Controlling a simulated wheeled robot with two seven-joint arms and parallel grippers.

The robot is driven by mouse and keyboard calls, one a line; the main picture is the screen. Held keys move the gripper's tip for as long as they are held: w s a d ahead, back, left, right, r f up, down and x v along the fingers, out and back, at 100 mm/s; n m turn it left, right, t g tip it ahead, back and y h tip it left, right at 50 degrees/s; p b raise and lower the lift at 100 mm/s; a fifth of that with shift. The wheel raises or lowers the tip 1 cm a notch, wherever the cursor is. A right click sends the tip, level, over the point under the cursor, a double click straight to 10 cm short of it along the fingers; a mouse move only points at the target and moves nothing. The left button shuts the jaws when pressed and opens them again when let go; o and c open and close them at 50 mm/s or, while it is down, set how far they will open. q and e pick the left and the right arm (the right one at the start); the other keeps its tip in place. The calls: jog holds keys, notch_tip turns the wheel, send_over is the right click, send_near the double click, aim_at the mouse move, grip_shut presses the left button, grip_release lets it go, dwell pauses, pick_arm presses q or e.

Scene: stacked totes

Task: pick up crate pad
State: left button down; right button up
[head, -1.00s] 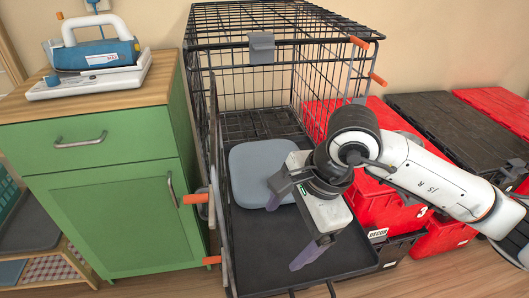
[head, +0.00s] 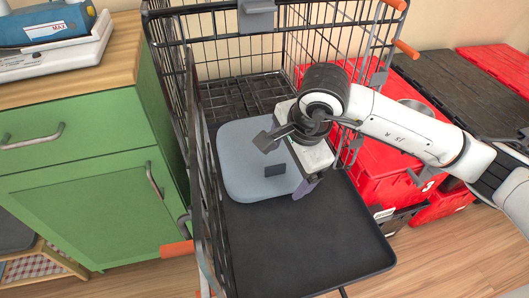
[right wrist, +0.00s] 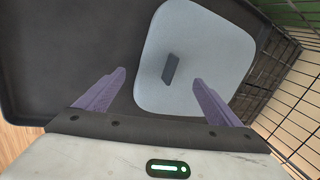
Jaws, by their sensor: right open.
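The crate pad (head: 243,172) is a flat grey-blue rounded square with a small dark tab (head: 275,170) on top. It lies on the black tray (head: 300,250) inside the wire crate (head: 200,150). In the right wrist view the pad (right wrist: 205,45) lies beyond the fingers, its tab (right wrist: 170,68) between them and further off. My right gripper (head: 288,168) reaches into the crate over the pad's right part, open and empty, its purple fingers (right wrist: 150,92) apart. The gripper hides the pad's upper right edge. My left gripper is not in view.
Red and black totes (head: 375,165) stand at the right, behind my right arm. The tray's front part is bare.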

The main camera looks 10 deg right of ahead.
aim_at(283, 176)
jog(key=x, duration=0.4)
jog(key=shift+d, duration=0.1)
jog(key=shift+s, duration=0.1)
jog(key=c, duration=1.4)
